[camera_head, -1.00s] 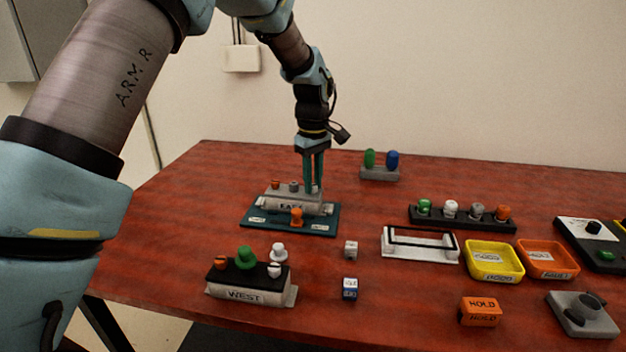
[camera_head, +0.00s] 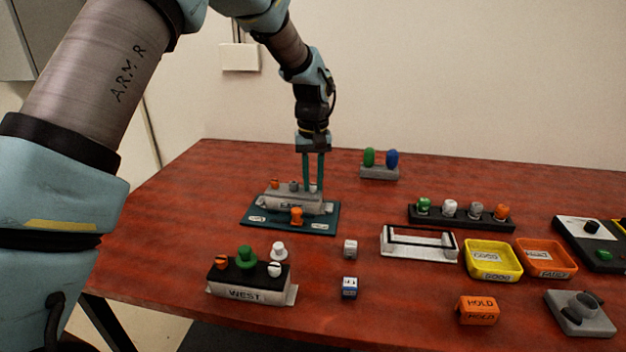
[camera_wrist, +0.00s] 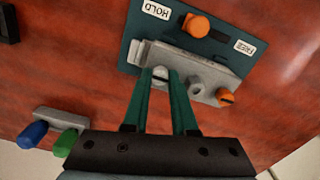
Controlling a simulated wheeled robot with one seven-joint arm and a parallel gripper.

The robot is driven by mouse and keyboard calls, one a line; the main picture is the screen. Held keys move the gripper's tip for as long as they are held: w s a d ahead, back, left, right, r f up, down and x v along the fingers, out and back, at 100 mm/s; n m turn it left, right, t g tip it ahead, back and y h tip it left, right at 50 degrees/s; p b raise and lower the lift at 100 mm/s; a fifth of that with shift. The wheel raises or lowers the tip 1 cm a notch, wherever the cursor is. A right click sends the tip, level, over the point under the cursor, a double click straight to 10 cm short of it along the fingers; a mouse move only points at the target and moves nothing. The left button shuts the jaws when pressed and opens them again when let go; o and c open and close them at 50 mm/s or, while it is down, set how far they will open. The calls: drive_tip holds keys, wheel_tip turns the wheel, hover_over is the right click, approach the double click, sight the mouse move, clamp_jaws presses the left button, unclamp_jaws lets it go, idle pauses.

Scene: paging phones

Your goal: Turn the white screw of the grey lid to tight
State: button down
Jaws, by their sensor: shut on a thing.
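The grey lid (camera_head: 283,197) sits on the grey unit on a teal mat (camera_head: 250,222) at the left of the table. The lid also shows in the wrist view (camera_wrist: 210,67). The white screw (camera_wrist: 160,72) stands at one end of the lid, with a dark slot line visible on its head. My gripper (camera_head: 313,189) points straight down over that end. In the wrist view my gripper (camera_wrist: 162,75) has its two teal fingertips on either side of the white screw, shut on it. An orange screw (camera_wrist: 225,97) and a grey knob (camera_wrist: 195,88) stand along the same lid.
An orange knob (camera_head: 296,216) stands on the mat in front of the unit. The WEST unit (camera_head: 246,290) with several screws stands nearer. A stand with green and blue pegs (camera_head: 379,172) is behind right. Trays and blocks fill the right side.

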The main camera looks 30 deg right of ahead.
sight(313, 184)
idle(0.5)
drive_tip(key=c, duration=0.7)
unclamp_jaws()
drive_tip(key=shift+r, duration=0.1)
wheel_tip(313, 184, up, 11)
drive_tip(key=shift+f+b, duration=0.2)
drive_tip(key=shift+b, duration=0.95)
